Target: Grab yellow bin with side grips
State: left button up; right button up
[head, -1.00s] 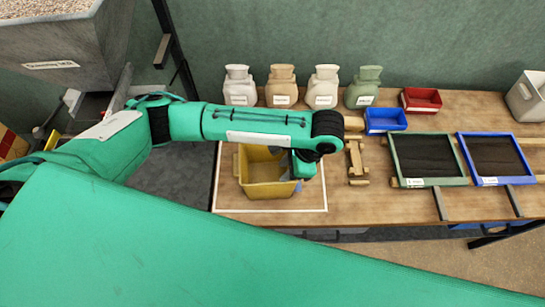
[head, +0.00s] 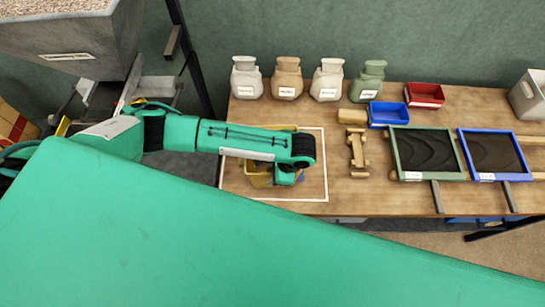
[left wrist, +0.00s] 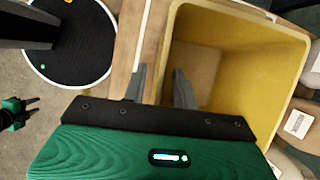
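The yellow bin (head: 260,180) stands inside a white outlined square on the wooden table, partly hidden by my left forearm in the head view. In the left wrist view the bin (left wrist: 245,90) is open-topped and looks empty. My left gripper (head: 287,178) is at the bin's right side in the head view. In the left wrist view its two fingers (left wrist: 159,90) are apart, one outside and one inside the bin's near wall, with the rim between them. My right gripper (left wrist: 30,106) shows small at the left edge of the left wrist view, prongs apart and empty.
Several labelled jars (head: 287,78) stand behind the bin. A blue tray (head: 387,115), a red tray (head: 424,95) and wooden pieces (head: 357,153) lie to its right, then two framed dark screens (head: 425,155). A grey hopper of grain (head: 70,45) is at the upper left.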

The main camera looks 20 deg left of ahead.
pick_arm(q)
jog(key=shift+x, duration=1.05)
jog(key=shift+f, duration=0.15)
jog(key=shift+c, duration=0.2)
grip_shut()
dwell(0.7)
